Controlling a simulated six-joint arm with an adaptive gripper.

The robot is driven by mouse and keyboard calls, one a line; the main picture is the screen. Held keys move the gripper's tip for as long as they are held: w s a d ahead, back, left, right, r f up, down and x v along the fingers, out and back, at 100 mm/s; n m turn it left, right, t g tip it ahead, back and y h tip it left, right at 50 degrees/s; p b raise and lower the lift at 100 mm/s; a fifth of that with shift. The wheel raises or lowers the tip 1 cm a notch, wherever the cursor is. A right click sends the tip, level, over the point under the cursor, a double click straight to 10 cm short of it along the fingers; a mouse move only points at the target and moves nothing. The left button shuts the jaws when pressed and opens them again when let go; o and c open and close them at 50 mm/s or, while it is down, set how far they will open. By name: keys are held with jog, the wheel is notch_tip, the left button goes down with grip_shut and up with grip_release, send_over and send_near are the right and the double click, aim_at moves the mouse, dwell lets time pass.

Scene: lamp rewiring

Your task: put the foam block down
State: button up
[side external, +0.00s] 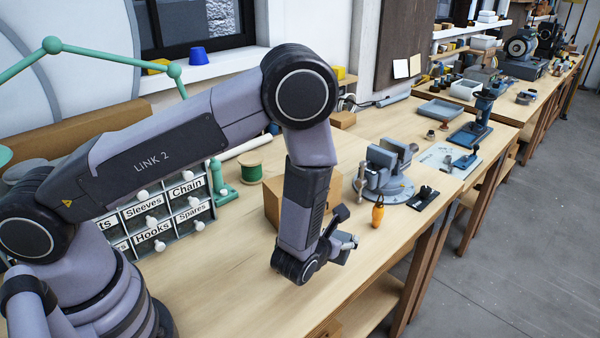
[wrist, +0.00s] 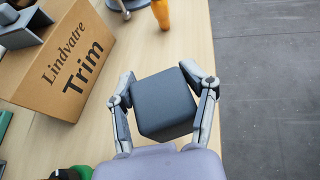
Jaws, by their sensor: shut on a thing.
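The foam block (wrist: 163,104) is a dark grey block with rounded edges. In the wrist view it sits between the two fingers of my gripper (wrist: 165,95), which is shut on it. In the side external view my gripper (side external: 343,246) is over the front part of the bench, and a small dark part of the block shows at its end. The wooden bench top (wrist: 205,55) lies below. I cannot tell from these views how high the block is above the bench.
An orange-handled tool (side external: 378,212) and a grey vise (side external: 383,172) are beyond my gripper. The bench's front edge is close, with grey floor (wrist: 275,80) past it.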

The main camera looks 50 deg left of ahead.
jog(key=shift+f, duration=3.15)
jog(key=shift+f, duration=0.15)
jog(key=o, duration=0.8)
